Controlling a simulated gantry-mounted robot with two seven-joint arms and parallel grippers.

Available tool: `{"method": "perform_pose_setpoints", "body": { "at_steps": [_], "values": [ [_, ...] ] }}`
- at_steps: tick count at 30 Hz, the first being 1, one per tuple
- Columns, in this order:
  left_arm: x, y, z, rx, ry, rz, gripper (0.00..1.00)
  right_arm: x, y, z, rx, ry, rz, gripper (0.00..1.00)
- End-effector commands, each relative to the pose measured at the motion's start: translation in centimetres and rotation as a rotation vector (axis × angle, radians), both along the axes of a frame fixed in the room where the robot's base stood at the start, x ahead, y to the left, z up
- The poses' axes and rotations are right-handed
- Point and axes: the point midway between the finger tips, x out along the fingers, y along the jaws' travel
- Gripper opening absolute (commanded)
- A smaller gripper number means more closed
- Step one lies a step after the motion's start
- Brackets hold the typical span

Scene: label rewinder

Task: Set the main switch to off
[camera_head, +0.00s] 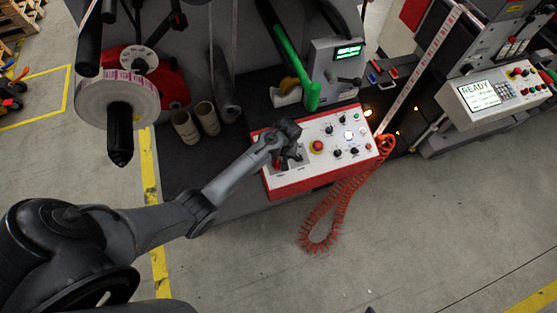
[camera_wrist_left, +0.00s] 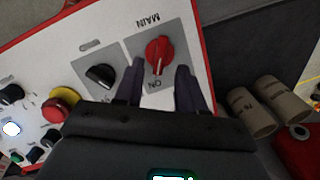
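The main switch (camera_wrist_left: 158,50) is a red rotary knob on a grey square plate, under the word MAIN in the left wrist view. Its grip lies roughly toward the ON label, which is on the gripper's side of the knob. My left gripper (camera_head: 291,158) is over the left end of the white and red control panel (camera_head: 292,182) and hides the switch in the head view. In the left wrist view its two fingers (camera_wrist_left: 160,70) are apart, one on each side of the knob. I cannot tell whether they touch it. My right gripper is not in view.
A black knob (camera_wrist_left: 101,75) and a red-and-yellow emergency stop (camera_wrist_left: 61,105) sit beside the switch. Cardboard cores (camera_head: 186,127), a green lever (camera_head: 292,65) and a label roll (camera_head: 117,97) stand behind and left. A coiled orange cable (camera_head: 321,229) hangs in front.

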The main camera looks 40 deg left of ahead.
Motion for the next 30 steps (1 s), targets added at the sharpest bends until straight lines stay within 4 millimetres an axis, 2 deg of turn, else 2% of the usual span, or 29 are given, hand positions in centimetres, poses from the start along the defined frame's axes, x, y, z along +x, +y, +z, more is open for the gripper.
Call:
{"method": "perform_pose_setpoints", "body": {
  "at_steps": [3, 9, 20, 27, 30],
  "values": [
    [-0.1, 0.2, -1.6, 0.001, 0.001, 0.0, 0.39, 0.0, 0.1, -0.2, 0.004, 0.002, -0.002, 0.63],
    [-0.2, 0.4, -3.0, 0.001, 0.0, 0.001, 0.39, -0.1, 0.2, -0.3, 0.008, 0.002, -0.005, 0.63],
    [-0.2, 0.4, -3.3, 0.001, -0.001, 0.001, 0.39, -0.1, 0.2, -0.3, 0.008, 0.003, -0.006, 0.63],
    [-0.2, 0.4, -3.3, 0.001, -0.001, 0.001, 0.03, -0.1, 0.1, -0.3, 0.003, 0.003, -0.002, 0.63],
    [-0.2, 0.4, -3.3, 0.001, -0.001, 0.001, 0.0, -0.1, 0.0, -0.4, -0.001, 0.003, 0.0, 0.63]
  ]
}}
